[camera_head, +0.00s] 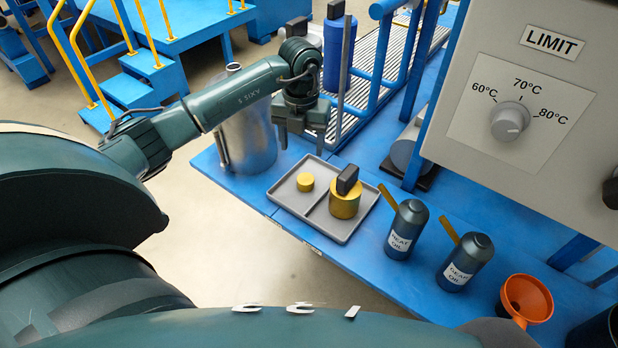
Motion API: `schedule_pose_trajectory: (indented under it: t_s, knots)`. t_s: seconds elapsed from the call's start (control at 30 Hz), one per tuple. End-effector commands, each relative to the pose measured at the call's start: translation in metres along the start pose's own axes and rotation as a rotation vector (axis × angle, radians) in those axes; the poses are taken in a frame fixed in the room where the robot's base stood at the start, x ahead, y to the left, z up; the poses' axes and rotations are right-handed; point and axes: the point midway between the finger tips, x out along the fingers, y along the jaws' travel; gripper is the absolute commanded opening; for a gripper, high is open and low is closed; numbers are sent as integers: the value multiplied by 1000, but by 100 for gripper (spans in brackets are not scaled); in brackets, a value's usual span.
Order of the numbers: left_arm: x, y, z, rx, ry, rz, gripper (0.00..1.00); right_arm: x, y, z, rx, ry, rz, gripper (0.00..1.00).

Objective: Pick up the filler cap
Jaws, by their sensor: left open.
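A grey two-part tray (292,206) lies on the blue bench. A small plain yellow cylinder (305,181) sits in its left part. A larger yellow cap-like piece (345,204) with a black block-shaped grip on top sits in its right part. No label shows which of the two is the filler cap. My left gripper (302,146) hangs above and behind the tray, fingers pointing down. It is open and empty, apart from both yellow pieces. My right gripper is out of view.
A metal cylinder vessel (248,130) stands just left of my left gripper. Two dark oil bottles (407,230) and an orange funnel (526,298) stand right of the tray. A LIMIT control panel (590,130) hangs at the upper right. Blue rails stand behind the tray.

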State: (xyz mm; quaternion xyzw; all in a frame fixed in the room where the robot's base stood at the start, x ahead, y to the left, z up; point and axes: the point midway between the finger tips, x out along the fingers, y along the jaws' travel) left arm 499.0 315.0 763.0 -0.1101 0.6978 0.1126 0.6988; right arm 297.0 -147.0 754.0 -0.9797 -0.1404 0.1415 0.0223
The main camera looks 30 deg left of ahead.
Motion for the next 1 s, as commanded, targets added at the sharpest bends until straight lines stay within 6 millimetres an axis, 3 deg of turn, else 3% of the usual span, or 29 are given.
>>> schedule_pose_trajectory:
  t_s: [0.03,0.2,0.47,0.8,1.0]
  knots:
    - [14,-1,-1,0,5,0,61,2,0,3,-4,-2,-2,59]
    - [42,-2,-1,0,4,-3,61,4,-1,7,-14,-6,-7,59]
    - [58,-3,-1,2,2,-4,61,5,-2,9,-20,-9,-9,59]
    - [103,-10,-5,2,3,-3,61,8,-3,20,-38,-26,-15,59]
    - [105,-10,-4,3,0,-3,61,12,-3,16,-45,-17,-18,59]
